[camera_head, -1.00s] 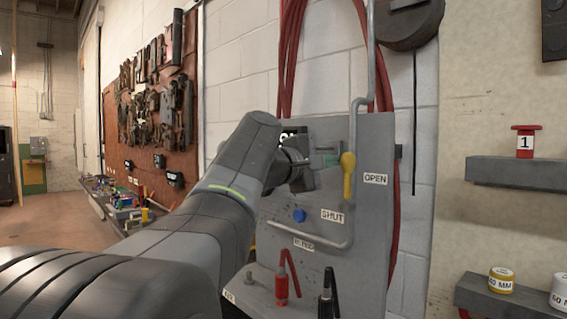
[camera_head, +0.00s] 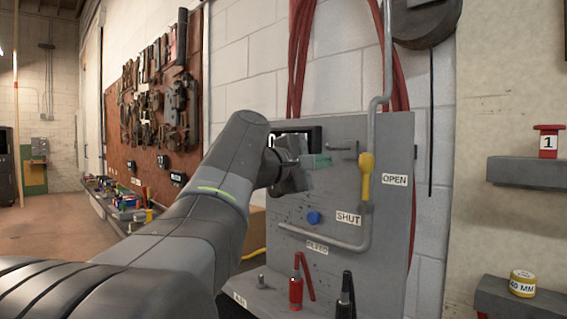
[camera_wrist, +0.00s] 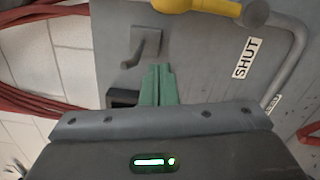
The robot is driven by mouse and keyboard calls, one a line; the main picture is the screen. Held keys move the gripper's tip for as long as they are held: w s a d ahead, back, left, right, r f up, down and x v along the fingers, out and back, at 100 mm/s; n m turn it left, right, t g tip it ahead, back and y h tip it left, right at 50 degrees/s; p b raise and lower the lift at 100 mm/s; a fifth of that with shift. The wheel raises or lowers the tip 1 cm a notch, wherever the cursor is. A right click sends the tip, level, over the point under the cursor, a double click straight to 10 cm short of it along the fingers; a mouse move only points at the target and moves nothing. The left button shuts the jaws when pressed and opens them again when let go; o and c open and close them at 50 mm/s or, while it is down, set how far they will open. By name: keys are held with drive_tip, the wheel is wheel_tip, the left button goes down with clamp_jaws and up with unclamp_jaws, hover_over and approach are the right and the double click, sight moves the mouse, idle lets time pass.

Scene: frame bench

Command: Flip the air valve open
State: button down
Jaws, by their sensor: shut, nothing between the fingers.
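The air valve's yellow lever (camera_head: 365,176) is upright on the grey pipe of the panel, between the OPEN label (camera_head: 395,180) and the SHUT label (camera_head: 348,218). In the wrist view the yellow lever (camera_wrist: 200,6) lies across the top edge, partly cut off. My gripper (camera_head: 328,161) has green fingertips, shut and empty, to the left of the lever and apart from it. In the wrist view my gripper (camera_wrist: 157,72) points up the picture, below the lever, with its tips near a small grey hook.
The grey panel (camera_head: 390,135) carries the small grey hook (camera_wrist: 143,45), a blue knob (camera_head: 313,217) and a bent pipe. A red-handled tool (camera_head: 296,290) and a black one (camera_head: 345,300) stand on the ledge below. Red hoses hang behind the panel.

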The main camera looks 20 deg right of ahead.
drive_tip(key=v, duration=0.7)
drive_tip(key=shift+s+a, duration=0.3)
drive_tip(key=shift+r, duration=0.15)
